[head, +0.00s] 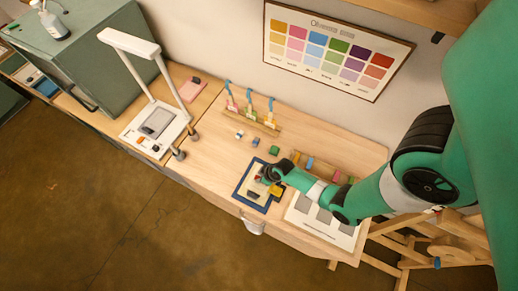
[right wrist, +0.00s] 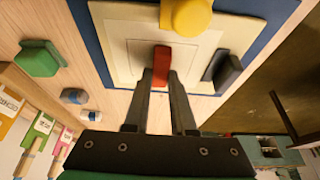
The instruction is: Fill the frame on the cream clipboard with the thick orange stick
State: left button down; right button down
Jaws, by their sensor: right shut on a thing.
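The cream clipboard (head: 247,185) lies on a dark blue base at the table's front; it fills the upper part of the right wrist view (right wrist: 118,58). A paler outlined panel shows on it. My right gripper (head: 262,179) is over the clipboard. In the right wrist view, my right gripper (right wrist: 166,80) is shut on a short red-orange stick (right wrist: 162,60) held over the pale panel. Whether the stick touches the board I cannot tell. My left gripper is not in view.
A dark grey stick (right wrist: 222,70) and a yellow piece (right wrist: 186,15) are on or over the clipboard. A green block (right wrist: 40,60) and small blue-and-white pieces (right wrist: 74,96) lie beside it. A white sheet with grey squares (head: 304,211) lies right of the clipboard.

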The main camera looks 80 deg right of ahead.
jog(key=shift+s+d, duration=0.2)
jog(key=shift+d, duration=0.5)
jog(key=shift+d+f, duration=0.1)
jog(key=shift+s+d+f+b, duration=0.1)
jog(key=shift+s+d+b, duration=0.1)
jog(key=shift+d, duration=0.35)
jog(key=shift+s+d+b, duration=0.15)
jog(key=shift+d+b, duration=0.05)
jog(key=shift+d, duration=0.3)
jog(key=shift+w+a+p, duration=0.2)
jog(key=shift+a, duration=0.4)
jog(key=shift+w+a+p, duration=0.15)
jog(key=shift+a, duration=0.45)
jog(key=shift+w+a+p, duration=0.25)
jog(key=shift+a+p, duration=0.05)
jog(key=shift+a, duration=0.65)
jog(key=shift+w+a, duration=0.1)
jog(key=shift+a, duration=0.2)
